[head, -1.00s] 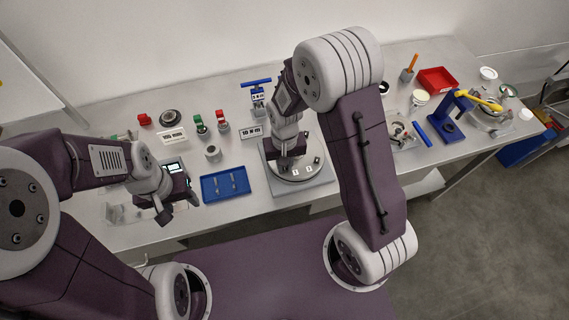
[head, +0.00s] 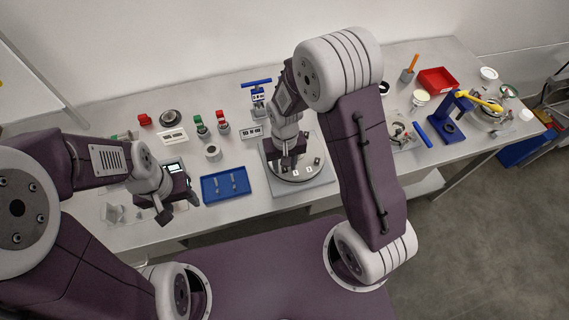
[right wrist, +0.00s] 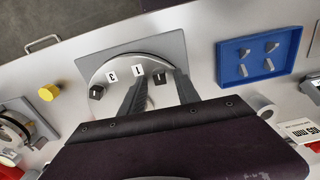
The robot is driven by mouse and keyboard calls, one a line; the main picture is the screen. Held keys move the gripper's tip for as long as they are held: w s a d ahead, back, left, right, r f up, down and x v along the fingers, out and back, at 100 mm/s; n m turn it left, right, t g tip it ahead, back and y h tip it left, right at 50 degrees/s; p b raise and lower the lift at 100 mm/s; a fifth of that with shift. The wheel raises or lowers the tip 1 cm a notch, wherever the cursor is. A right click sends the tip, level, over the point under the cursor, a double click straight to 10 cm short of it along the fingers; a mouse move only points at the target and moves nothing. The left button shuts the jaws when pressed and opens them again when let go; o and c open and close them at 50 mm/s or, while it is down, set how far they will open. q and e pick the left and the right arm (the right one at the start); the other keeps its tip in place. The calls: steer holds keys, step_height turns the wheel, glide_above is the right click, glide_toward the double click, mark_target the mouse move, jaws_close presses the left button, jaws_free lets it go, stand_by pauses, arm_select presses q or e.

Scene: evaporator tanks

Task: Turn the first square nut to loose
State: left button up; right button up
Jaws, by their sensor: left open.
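A round grey plate (head: 297,177) on a square base (head: 325,184) carries dark square nuts and white number labels. In the right wrist view, one dark nut (right wrist: 160,78) is beside the label "1" (right wrist: 137,73), and another nut (right wrist: 97,92) is at the plate's left edge near the label "3" (right wrist: 112,76). My right gripper (right wrist: 160,76) is open over the plate, its two fingers either side of the nut beside "1", with gaps visible; it also shows in the head view (head: 288,168). My left gripper (head: 180,208) is open and empty at the bench's left.
A blue tray (head: 224,185) with small grey pieces lies left of the plate. A blue-handled device (head: 258,95) stands behind. Red and green valves (head: 210,124) are at the back left. A blue stand (head: 450,120) and a red bin (head: 438,79) are at the right.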

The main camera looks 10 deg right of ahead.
mark_target(285, 168)
step_height(285, 168, up, 9)
steer(key=shift+b, duration=0.35)
stand_by(0.3)
steer(key=s+d+f+t+b, duration=0.1)
steer(key=s+d+f+b, duration=0.2)
steer(key=s+d, duration=0.3)
steer(key=s+f, duration=0.1)
steer(key=s, duration=0.2)
steer(key=shift+d+f, duration=0.2)
steer(key=shift+d, duration=0.15)
stand_by(0.4)
